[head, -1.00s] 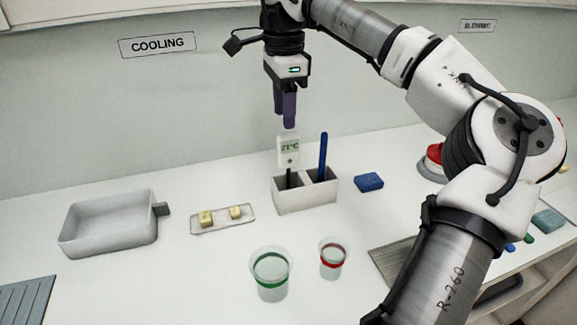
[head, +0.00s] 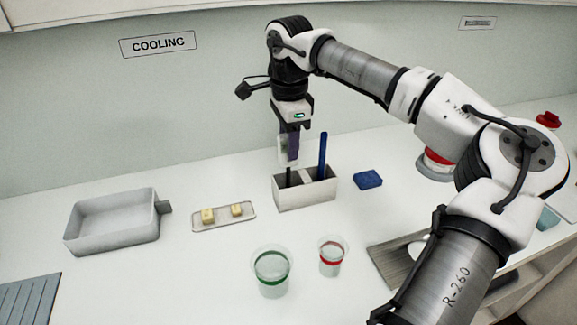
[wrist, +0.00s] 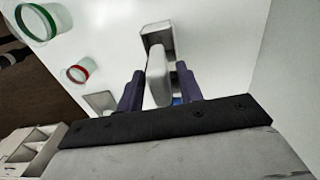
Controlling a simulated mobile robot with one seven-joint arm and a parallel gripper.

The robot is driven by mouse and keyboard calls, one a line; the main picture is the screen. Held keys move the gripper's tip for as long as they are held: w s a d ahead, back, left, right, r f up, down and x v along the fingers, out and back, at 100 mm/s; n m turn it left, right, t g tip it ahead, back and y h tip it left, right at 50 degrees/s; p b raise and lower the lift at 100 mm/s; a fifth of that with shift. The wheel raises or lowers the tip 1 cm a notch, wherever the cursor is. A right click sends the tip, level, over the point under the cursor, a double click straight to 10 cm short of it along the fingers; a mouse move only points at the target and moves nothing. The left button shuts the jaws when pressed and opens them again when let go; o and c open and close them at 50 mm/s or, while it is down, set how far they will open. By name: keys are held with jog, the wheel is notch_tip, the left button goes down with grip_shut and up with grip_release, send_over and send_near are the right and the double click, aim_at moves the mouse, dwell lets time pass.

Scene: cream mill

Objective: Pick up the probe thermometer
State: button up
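The probe thermometer (head: 284,152) has a pale flat head and a dark stem. It stands upright in the left compartment of the pale two-compartment holder (head: 305,196). My gripper (head: 290,155) points down from above, with its purple fingers at the height of the thermometer's head. In the wrist view the fingers of my gripper (wrist: 160,72) stand on either side of the white thermometer head (wrist: 159,85), with a small gap at each side. The gripper is open and holds nothing. The display is largely hidden behind a finger in the head view.
A dark blue rod (head: 322,152) stands in the holder's right compartment, close to my gripper. A blue block (head: 368,180) lies to the right. A tray with two yellow pieces (head: 236,222) and a grey basin (head: 112,236) are left. Green-banded (head: 272,283) and red-banded (head: 330,262) cups stand in front.

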grip_shut()
jog(key=shift+r, duration=0.15)
